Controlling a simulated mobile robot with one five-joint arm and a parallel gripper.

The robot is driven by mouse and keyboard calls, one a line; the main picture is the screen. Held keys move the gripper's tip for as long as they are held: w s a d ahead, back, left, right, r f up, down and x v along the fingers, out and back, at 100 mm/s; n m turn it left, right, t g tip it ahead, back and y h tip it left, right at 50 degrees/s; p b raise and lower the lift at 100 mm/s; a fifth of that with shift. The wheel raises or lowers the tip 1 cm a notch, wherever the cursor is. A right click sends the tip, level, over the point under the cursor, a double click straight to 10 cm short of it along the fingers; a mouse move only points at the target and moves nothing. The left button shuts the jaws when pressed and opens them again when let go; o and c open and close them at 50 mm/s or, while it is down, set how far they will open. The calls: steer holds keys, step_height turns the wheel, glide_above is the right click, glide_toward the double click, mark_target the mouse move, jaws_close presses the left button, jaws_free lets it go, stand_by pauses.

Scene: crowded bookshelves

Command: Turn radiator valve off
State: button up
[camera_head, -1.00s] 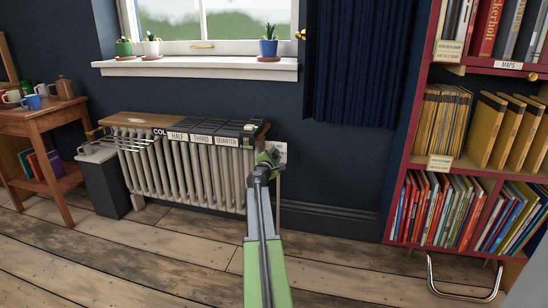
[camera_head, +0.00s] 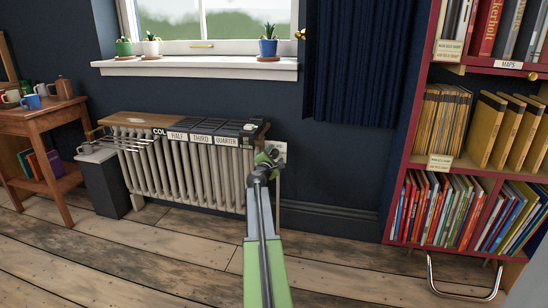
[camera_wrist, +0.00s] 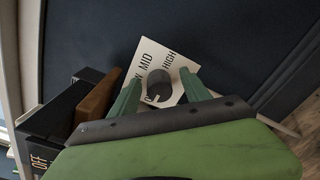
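The radiator (camera_head: 190,172) stands against the dark wall below the window. A white dial card (camera_wrist: 148,56) with the words MID and HIGH is on the wall at its right end; a corner of the card shows in the head view (camera_head: 282,148). A dark round valve knob (camera_wrist: 160,83) sits in front of the card. My gripper (camera_wrist: 158,80) has its two green fingers on either side of the knob, with gaps seeming to show beside it. The knob's pointer is hard to read. In the head view my gripper (camera_head: 267,158) hides the knob.
A black labelled tray (camera_head: 205,132) rests on the wooden radiator top, close to the gripper's left. A dark box (camera_head: 104,182) stands left of the radiator. A red bookshelf (camera_head: 480,170) stands at right. The floor (camera_head: 345,262) between is clear.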

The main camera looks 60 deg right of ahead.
steer(key=v, duration=1.7)
steer(key=shift+a+p, duration=0.15)
steer(key=shift+p, duration=0.15)
steer(key=shift+r, duration=0.1)
